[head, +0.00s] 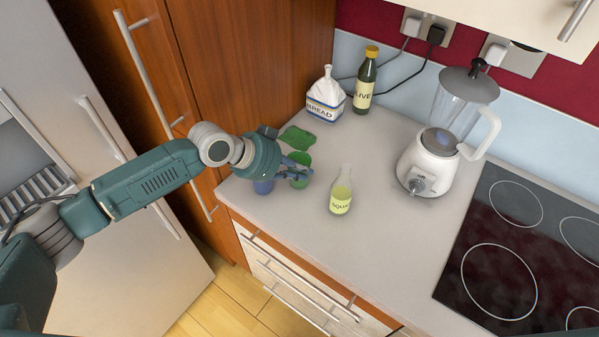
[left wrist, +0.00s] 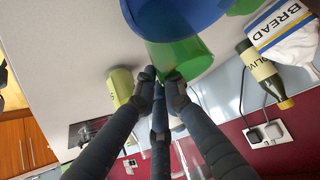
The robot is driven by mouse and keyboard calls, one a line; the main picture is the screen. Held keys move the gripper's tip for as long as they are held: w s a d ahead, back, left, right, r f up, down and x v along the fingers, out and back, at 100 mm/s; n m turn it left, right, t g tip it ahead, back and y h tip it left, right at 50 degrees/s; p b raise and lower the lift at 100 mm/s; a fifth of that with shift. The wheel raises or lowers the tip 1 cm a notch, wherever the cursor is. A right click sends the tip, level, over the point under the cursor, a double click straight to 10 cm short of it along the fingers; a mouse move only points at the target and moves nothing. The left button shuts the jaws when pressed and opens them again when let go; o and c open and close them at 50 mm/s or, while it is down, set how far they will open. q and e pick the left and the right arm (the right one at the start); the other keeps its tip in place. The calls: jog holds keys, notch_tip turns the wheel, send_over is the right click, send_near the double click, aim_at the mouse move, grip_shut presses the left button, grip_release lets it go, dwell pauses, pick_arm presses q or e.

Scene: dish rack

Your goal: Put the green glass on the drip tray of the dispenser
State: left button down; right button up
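The green glass (head: 299,181) stands on the counter near its left end, next to a blue glass (head: 263,187). My left gripper (head: 298,168) is at the green glass, with its fingers across the near and upper side of it. In the left wrist view the green glass (left wrist: 185,58) is at the fingertips (left wrist: 162,78); whether they grip it is unclear. The dispenser's slatted drip tray (head: 36,192) is in the grey fridge front at the far left and looks empty. My right gripper is not in view.
A squash bottle (head: 340,196) stands right of the glasses. Behind are a green flat item (head: 297,138), a bread bag (head: 325,101) and an olive bottle (head: 364,84). A blender (head: 433,160) and a hob (head: 500,245) are on the right. The front middle counter is clear.

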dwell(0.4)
pick_arm(q)
jog(key=shift+w+r, duration=0.1)
jog(key=shift+r, duration=0.3)
notch_tip(320, 180, up, 19)
jog(key=b, duration=0.5)
jog(key=shift+r, duration=0.15)
